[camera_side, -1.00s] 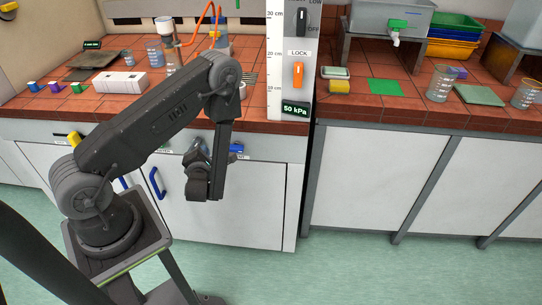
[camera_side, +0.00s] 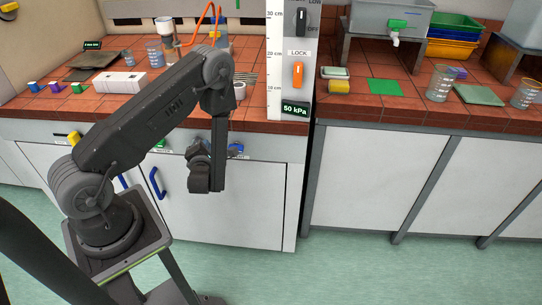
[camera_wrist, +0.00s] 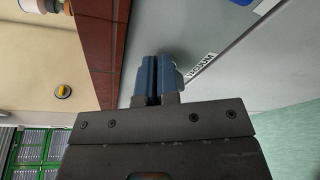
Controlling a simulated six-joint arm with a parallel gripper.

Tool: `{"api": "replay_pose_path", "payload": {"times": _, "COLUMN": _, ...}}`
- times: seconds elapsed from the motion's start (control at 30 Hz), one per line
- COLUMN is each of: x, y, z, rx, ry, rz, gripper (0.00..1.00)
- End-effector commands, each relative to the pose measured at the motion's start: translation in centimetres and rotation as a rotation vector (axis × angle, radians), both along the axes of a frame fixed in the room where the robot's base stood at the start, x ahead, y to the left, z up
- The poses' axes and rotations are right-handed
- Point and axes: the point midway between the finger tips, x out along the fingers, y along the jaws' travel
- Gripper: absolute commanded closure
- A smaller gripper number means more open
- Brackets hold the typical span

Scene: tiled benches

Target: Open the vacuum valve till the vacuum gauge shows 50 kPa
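My gripper (camera_wrist: 154,62) is at the bench's front panel, beside the label reading roughly VACUUM (camera_wrist: 203,64) in the wrist view. Its two bluish fingers are close together with a thin dark gap. The vacuum valve's knob is mostly or wholly hidden by the fingers; I cannot tell whether they grip it. In the side view my gripper (camera_side: 196,146) is dark and low against the panel. A small dark display (camera_side: 92,44) with green digits stands at the back left, too small to read surely. A larger display (camera_side: 295,109) on the white post reads 50 kPa.
A blue valve handle (camera_side: 236,149) is just right of my gripper, and also shows at the top of the wrist view (camera_wrist: 241,2). A green handle (camera_side: 160,143) and a yellow one (camera_side: 74,138) are to the left. A blue door handle (camera_side: 157,182) sits below.

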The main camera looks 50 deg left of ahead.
Motion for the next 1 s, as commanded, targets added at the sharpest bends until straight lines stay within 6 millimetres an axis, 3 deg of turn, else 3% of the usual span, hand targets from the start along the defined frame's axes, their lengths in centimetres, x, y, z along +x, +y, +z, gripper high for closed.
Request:
{"api": "replay_pose_path", "payload": {"times": 0.4, "x": 0.9, "y": -0.3, "z": 0.5, "rx": -0.004, "ry": -0.019, "rz": 0.002, "gripper": 1.00}}
{"api": "replay_pose_path", "payload": {"times": 1.0, "x": -3.4, "y": -4.4, "z": 0.4, "rx": -0.001, "ry": -0.012, "rz": 0.002, "gripper": 1.00}}
